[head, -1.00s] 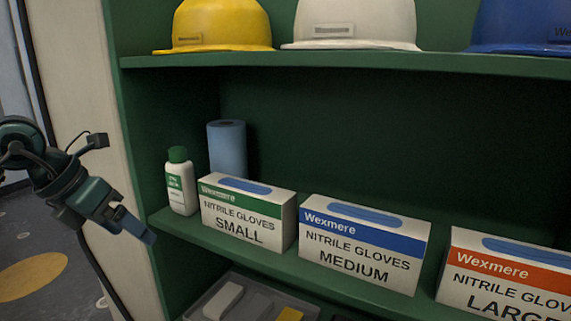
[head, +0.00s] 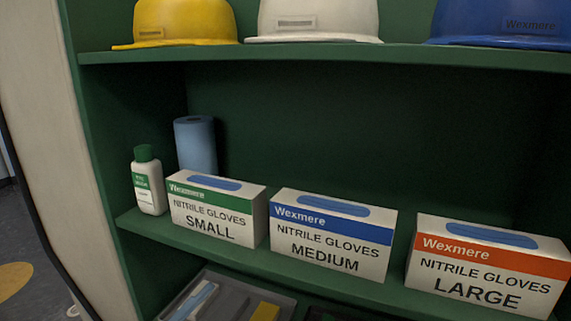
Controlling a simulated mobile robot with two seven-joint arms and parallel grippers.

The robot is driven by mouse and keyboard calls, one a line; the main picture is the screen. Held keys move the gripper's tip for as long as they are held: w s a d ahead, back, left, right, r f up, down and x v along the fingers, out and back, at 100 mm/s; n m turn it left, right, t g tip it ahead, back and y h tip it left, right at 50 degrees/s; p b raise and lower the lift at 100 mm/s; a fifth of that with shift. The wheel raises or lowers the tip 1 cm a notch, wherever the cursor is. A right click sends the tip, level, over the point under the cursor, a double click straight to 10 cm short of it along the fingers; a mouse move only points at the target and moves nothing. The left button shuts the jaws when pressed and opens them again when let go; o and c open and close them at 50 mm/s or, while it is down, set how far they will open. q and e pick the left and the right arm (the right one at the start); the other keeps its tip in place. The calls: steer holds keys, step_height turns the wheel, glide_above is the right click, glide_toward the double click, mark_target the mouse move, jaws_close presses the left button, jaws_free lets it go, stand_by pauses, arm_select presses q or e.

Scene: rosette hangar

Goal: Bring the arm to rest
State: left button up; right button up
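Neither of my grippers shows in the head view now. The head view looks into a green shelf unit (head: 330,110). On its middle shelf stand three glove boxes in a row. They are the small box with a green band (head: 214,212), the medium box with a blue band (head: 331,240) and the large box with an orange band (head: 487,268). A white bottle with a green cap (head: 148,182) and a blue roll (head: 195,146) stand at the left of the shelf.
A yellow helmet (head: 186,20), a white helmet (head: 317,18) and a blue helmet (head: 500,20) sit on the upper shelf. A grey tray (head: 216,292) with a few items lies below. The unit's pale side panel (head: 62,160) is at the left, with open floor beyond it.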

arm_select(q)
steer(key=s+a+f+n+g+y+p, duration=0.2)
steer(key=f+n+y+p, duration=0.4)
steer(key=p, duration=0.3)
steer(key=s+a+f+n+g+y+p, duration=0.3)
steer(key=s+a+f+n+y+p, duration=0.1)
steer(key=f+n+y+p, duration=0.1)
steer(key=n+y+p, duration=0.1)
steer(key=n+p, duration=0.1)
steer(key=p, duration=0.1)
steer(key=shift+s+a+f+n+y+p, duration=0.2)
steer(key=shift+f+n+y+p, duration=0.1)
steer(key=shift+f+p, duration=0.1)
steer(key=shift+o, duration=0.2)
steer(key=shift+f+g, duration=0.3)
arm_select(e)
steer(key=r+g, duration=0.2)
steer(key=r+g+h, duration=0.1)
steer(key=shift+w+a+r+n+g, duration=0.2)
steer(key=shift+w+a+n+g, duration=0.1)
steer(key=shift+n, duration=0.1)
